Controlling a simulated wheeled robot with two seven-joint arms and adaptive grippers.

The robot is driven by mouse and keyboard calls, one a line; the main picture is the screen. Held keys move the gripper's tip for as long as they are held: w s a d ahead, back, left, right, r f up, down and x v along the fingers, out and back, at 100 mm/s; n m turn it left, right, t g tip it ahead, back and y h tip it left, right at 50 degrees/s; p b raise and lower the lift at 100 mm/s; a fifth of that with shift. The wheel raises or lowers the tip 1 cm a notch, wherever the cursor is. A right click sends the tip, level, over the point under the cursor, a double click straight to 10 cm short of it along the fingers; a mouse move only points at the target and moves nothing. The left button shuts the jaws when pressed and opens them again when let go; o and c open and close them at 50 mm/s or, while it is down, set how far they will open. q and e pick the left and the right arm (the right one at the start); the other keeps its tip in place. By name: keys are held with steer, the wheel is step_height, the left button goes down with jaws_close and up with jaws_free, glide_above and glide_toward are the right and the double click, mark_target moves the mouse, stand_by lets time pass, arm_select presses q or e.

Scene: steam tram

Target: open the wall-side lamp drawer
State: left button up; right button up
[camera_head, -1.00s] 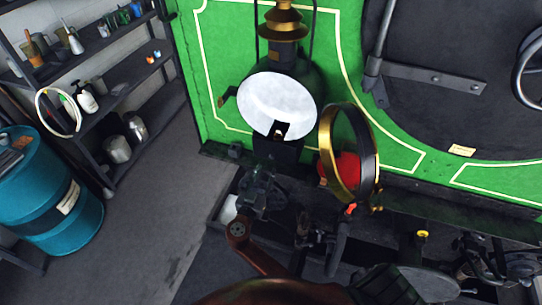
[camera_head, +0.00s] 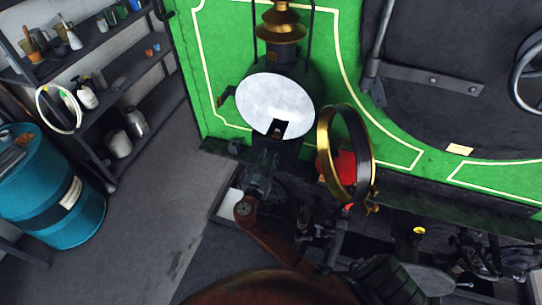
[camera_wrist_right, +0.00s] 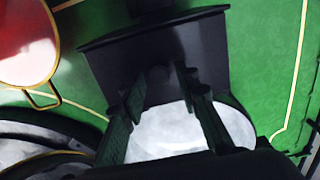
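The wall-side lamp (camera_head: 305,80) is a dark housing with a brass chimney and a round white reflector (camera_head: 272,100), on the green tram front. Its dark lower block (camera_head: 283,148) sits below the reflector and also shows in the right wrist view (camera_wrist_right: 110,62). A small dark round knob-like shape (camera_wrist_right: 159,74) shows on that block, which looks closed. My right gripper (camera_head: 262,160) is just below the lamp block. In the right wrist view, its fingers (camera_wrist_right: 160,88) stand apart on either side of the knob-like shape; contact cannot be told. My left gripper is not in view.
A brass-rimmed ring (camera_head: 328,155) with red behind it stands open close to the lamp's right. Dark coupling parts and a beam lie below. A blue drum (camera_head: 70,228) and shelves (camera_head: 105,95) stand at the left. The grey floor between is clear.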

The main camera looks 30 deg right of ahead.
steer(key=shift+w+d+f, duration=0.15)
steer(key=shift+d, duration=0.05)
jaws_close()
